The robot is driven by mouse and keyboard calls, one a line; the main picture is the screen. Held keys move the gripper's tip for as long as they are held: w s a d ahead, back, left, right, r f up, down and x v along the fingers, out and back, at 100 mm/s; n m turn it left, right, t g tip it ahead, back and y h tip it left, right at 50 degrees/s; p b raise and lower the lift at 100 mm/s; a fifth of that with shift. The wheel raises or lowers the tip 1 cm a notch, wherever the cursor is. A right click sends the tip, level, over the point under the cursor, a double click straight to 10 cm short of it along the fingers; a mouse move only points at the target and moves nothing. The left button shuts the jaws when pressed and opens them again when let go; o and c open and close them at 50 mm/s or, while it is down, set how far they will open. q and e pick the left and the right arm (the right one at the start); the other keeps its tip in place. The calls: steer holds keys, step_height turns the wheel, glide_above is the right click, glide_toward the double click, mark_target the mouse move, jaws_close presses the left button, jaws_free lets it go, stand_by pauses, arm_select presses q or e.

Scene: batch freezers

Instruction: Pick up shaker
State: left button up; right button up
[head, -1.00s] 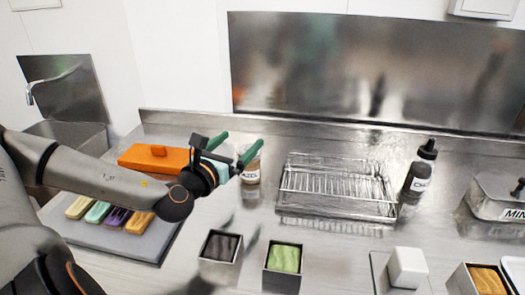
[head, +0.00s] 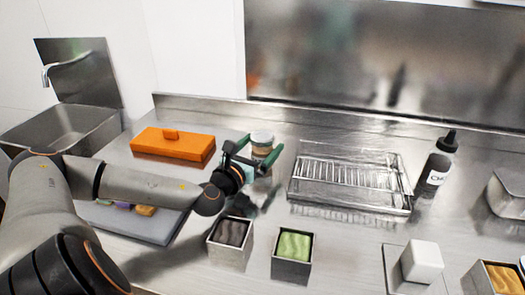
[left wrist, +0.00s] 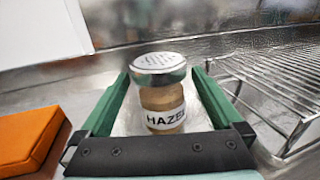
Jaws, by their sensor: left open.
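The shaker (head: 262,147) stands upright on the steel counter, with a metal perforated lid and brown contents. In the left wrist view the shaker (left wrist: 162,95) bears a white label reading "HAZE", the rest cut off. My left gripper (head: 257,152) is open, its green fingers on either side of the shaker. In the left wrist view my left gripper (left wrist: 160,90) shows a gap on both sides of the jar. The lower part of the shaker is partly hidden by the gripper in the head view. My right gripper is not in view.
A wire rack on a tray (head: 350,180) stands close right of the shaker. An orange box (head: 172,145) lies to the left. Tubs with dark (head: 230,240) and green (head: 292,252) contents are in front. A dark-capped bottle (head: 436,165) stands further right. A steel backsplash runs behind.

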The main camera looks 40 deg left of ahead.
arm_select(q)
steer(key=shift+x, duration=1.75)
steer(key=c, duration=1.3)
